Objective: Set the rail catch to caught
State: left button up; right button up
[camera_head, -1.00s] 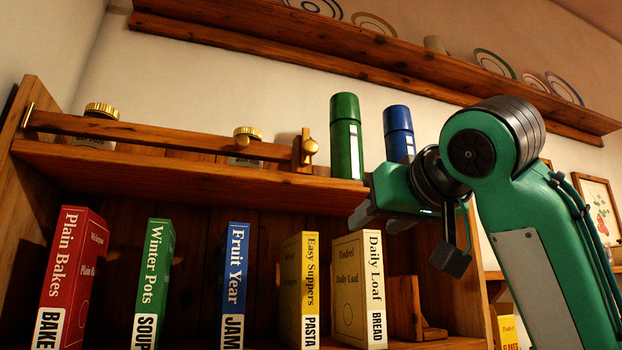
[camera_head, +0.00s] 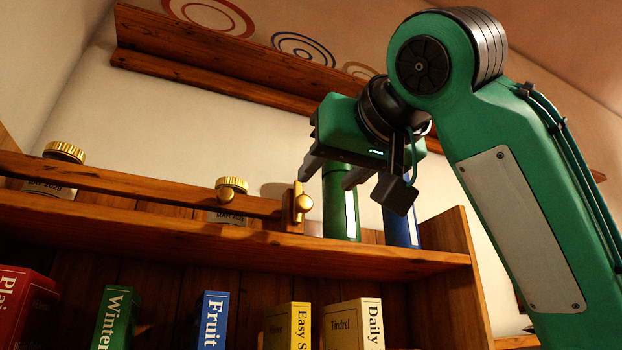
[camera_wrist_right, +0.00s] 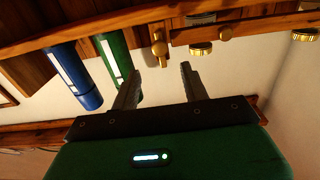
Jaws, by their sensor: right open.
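The rail (camera_head: 150,186) is a wooden bar along the front of the upper shelf, with a small brass knob (camera_head: 226,195) on it. Its right end meets the rail catch (camera_head: 297,208), a short upright wooden piece with a round brass knob. The catch also shows in the right wrist view (camera_wrist_right: 158,48), just beyond the fingertips; I cannot tell whether it engages the rail. My right gripper (camera_head: 335,174) is open and empty, in front of the green canister and above and right of the catch. Its parted fingers show in the wrist view (camera_wrist_right: 160,70). My left gripper is out of view.
A green canister (camera_head: 340,215) and a blue canister (camera_head: 402,232) stand right of the catch. Brass-lidded jars (camera_head: 65,152) stand behind the rail. A plate ledge (camera_head: 220,75) is above.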

aim_at(305, 201)
jog(key=p+x, duration=0.2)
jog(key=x, duration=0.4)
jog(key=shift+w+a, duration=0.15)
jog(key=shift+w, duration=0.2)
jog(key=shift+w+p, duration=0.1)
jog(key=shift+p, duration=0.2)
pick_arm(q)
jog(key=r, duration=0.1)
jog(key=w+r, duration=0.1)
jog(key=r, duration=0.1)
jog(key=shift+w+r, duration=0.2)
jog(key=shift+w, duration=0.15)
pick_arm(e)
jog(key=shift+w+a+f, duration=0.1)
jog(key=shift+w, duration=0.1)
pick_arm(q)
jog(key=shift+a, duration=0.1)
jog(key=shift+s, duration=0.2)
pick_arm(e)
jog(key=shift+s, duration=0.1)
jog(key=c, duration=1)
